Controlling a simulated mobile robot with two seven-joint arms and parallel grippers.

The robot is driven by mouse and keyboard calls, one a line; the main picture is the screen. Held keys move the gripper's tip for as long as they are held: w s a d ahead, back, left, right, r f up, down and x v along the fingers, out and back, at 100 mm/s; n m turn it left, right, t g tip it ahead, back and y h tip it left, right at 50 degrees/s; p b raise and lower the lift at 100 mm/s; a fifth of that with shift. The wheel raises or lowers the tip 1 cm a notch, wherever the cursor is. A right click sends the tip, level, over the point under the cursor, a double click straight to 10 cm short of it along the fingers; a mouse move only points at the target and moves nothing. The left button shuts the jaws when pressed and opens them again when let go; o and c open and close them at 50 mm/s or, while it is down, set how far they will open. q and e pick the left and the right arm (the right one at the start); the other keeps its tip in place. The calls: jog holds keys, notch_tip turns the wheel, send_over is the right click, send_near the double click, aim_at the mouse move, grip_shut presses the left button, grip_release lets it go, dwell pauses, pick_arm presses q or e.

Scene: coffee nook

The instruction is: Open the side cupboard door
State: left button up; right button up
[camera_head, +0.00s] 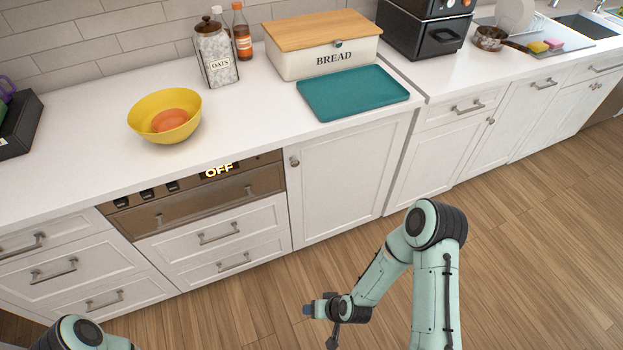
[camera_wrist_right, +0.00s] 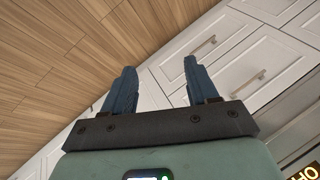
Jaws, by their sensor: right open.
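The white side cupboard door (camera_head: 345,185) is a framed panel under the counter, right of the oven, and looks shut. Its small round knob (camera_head: 294,161) is at the upper left of the door. My right gripper (camera_head: 307,309) is below and in front of this door, over the floor, apart from the knob. In the right wrist view its two blue fingers (camera_wrist_right: 158,68) are spread with nothing between them. Part of my left arm shows at the bottom left of the head view, but its gripper is out of view.
The oven (camera_head: 200,195) reads OFF, with drawers (camera_head: 215,232) below it. Bar handles (camera_wrist_right: 204,45) stick out in the wrist view. A teal tray (camera_head: 352,92), bread box (camera_head: 320,55) and yellow bowl (camera_head: 140,120) stand on the counter. The wooden floor (camera_head: 520,240) is clear.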

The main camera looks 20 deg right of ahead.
jog(key=w+d+r+t+h+b, duration=0.1)
jog(key=w+d+r+t+b, duration=0.15)
jog(key=w, duration=0.45)
jog(key=w+d+r+t+b, duration=0.2)
jog(key=w+r+t+b, duration=0.15)
jog(key=w, duration=0.45)
jog(key=n+t+h+b, duration=0.1)
jog(key=t+h+b, duration=0.1)
jog(key=t+b, duration=0.45)
send_near(296, 164)
pick_arm(q)
jog(key=w+a+f+t, duration=0.1)
jog(key=w+a+f, duration=0.1)
jog(key=w+f, duration=0.2)
jog(key=w+a+f+t+y, duration=0.1)
jog(key=w+f, duration=0.3)
jog(key=f, duration=0.7)
jog(key=shift+w+a+n+t, duration=0.4)
jog(key=shift+a+t, duration=0.1)
jog(key=shift+t, duration=0.1)
pick_arm(e)
jog(key=shift+t, duration=0.65)
jog(key=w, duration=0.5)
jog(key=w+f, duration=0.1)
jog(key=w, duration=0.2)
jog(key=shift+w+a, duration=0.1)
jog(key=shift+a, duration=0.1)
grip_shut()
